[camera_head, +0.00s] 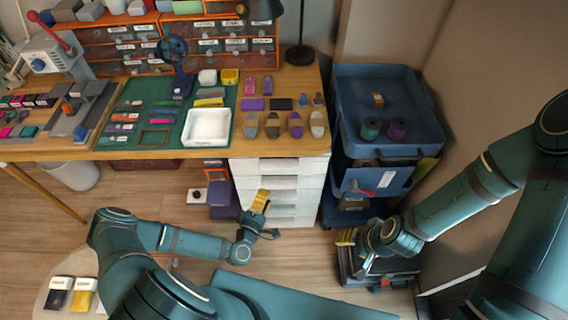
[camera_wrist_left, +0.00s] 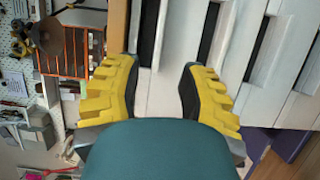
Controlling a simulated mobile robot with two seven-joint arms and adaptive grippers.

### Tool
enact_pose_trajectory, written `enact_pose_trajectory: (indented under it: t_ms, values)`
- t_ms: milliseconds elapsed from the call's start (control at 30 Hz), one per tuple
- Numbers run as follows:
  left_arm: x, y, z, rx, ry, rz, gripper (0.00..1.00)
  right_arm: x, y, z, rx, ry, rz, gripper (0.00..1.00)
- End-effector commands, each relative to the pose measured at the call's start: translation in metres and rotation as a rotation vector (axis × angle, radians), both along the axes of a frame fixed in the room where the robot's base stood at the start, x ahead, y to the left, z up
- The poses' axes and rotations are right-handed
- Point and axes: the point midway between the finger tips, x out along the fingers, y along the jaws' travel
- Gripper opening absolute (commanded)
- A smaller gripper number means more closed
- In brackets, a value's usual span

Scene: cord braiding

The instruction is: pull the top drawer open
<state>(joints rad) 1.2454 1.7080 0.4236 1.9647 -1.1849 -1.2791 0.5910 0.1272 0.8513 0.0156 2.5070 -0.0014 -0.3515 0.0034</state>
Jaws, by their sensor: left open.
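A white drawer unit (camera_head: 318,170) stands under the right end of the wooden table. Its top drawer (camera_head: 257,167) is just below the tabletop and looks shut. In the left wrist view the white fronts are turned sideways, with dark handle gaps; the top drawer's gap (camera_wrist_left: 148,35) is nearest the wooden table edge. My left gripper (camera_head: 262,203) is in front of the unit. In its wrist view the yellow fingers (camera_wrist_left: 160,80) are spread and empty, facing the upper fronts; contact is not clear. My right gripper (camera_head: 345,240) is low at the right, its finger opening unclear.
A blue cart (camera_head: 388,120) with spools stands right of the drawers. A purple box (camera_head: 222,205) is on the floor left of the unit. The tabletop (camera_head: 278,82) holds shoe-like pieces, a white tray (camera_head: 206,127) and a lamp (camera_head: 300,54). Floor before the drawers is partly clear.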

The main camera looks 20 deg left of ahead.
Motion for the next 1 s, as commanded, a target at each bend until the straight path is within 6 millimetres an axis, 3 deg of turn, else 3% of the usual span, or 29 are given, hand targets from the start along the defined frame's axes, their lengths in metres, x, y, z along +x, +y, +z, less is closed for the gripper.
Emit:
enact_pose_trajectory:
  t_ms: [600,800,1000]
  values:
    - [0.109,-0.013,-0.001,0.003,0.002,-0.005,0.40,0.002,0.000,-0.012,-0.001,-0.006,-0.001,0.47]
    - [0.126,-0.015,-0.001,0.002,0.003,-0.004,0.40,0.003,0.000,-0.013,-0.001,-0.007,-0.002,0.47]
    - [0.130,-0.016,0.000,0.001,0.003,-0.005,0.40,0.003,0.000,-0.014,-0.001,-0.007,-0.002,0.47]
